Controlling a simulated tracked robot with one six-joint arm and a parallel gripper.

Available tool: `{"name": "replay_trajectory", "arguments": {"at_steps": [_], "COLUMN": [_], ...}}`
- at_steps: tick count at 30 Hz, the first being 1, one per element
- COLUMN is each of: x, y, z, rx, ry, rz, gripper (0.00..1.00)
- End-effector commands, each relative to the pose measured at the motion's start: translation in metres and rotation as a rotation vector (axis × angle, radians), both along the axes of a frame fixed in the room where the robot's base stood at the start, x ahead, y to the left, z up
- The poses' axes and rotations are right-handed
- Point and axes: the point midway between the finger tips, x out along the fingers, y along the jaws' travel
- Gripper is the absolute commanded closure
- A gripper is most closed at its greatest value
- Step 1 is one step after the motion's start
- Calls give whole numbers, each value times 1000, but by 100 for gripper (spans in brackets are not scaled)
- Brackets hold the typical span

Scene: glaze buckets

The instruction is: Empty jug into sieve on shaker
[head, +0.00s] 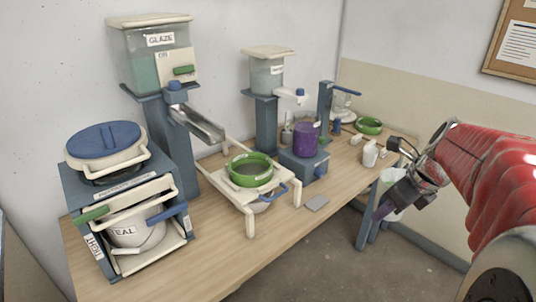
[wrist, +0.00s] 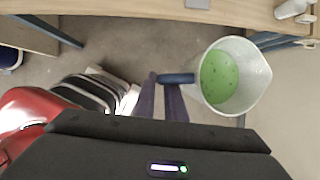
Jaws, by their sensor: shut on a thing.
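My gripper (wrist: 163,84) is shut on the blue handle of a pale grey jug (wrist: 258,78). The jug holds green liquid with dark specks. In the head view my gripper (head: 384,208) is at the right, off the table's front edge, with the jug (head: 399,178) partly hidden behind it. A green-rimmed sieve (head: 249,181) sits on the cream shaker (head: 250,216) on the table, well left of my gripper. A pale vessel (head: 262,206) shows partly beneath the shaker.
Another green-rimmed sieve (head: 368,126) lies at the table's back right. A purple-filled container (head: 306,138) stands on a blue base behind the shaker. A glaze tank (head: 150,60) with a chute rises at back left. A grey slab (head: 317,203) lies near the front edge.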

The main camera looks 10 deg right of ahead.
Motion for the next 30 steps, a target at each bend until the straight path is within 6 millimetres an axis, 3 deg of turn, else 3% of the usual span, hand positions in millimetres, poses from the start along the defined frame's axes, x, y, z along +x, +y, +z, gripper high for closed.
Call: {"name": "replay_trajectory", "arguments": {"at_steps": [15,30], "x": [-41,-44], "y": [-18,-20], "z": [16,17], "rx": [-4,-2], "ry": [-4,-2], "rz": [-427,-461], "gripper": [100,100]}}
